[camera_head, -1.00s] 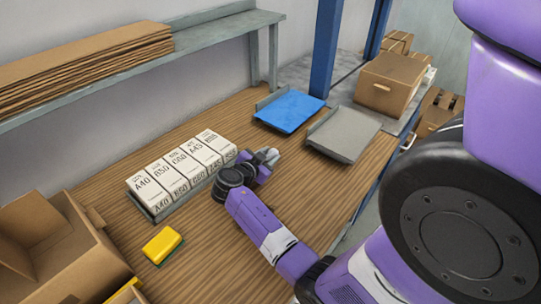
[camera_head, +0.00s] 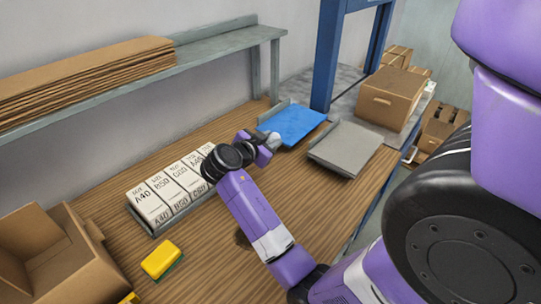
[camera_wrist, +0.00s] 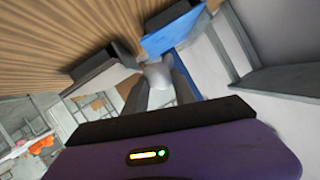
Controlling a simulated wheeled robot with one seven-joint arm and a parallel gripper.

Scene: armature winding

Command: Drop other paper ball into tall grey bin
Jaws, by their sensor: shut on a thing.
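My gripper (camera_head: 268,141) is shut on a small pale grey-white crumpled lump, the paper ball (camera_head: 273,138), and holds it near the blue tray at the back of the bench. In the wrist view the paper ball (camera_wrist: 159,76) sits between the fingertips of my gripper (camera_wrist: 160,88). The fingers partly hide it. I cannot make out a tall grey bin in either view.
A blue tray (camera_head: 297,127) and a grey tray (camera_head: 344,149) lie at the bench's back right. A row of labelled white boxes (camera_head: 165,186), a yellow sponge-like block (camera_head: 161,259) and an open carton (camera_head: 50,255) are left. A shelf (camera_head: 225,40) overhangs the back.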

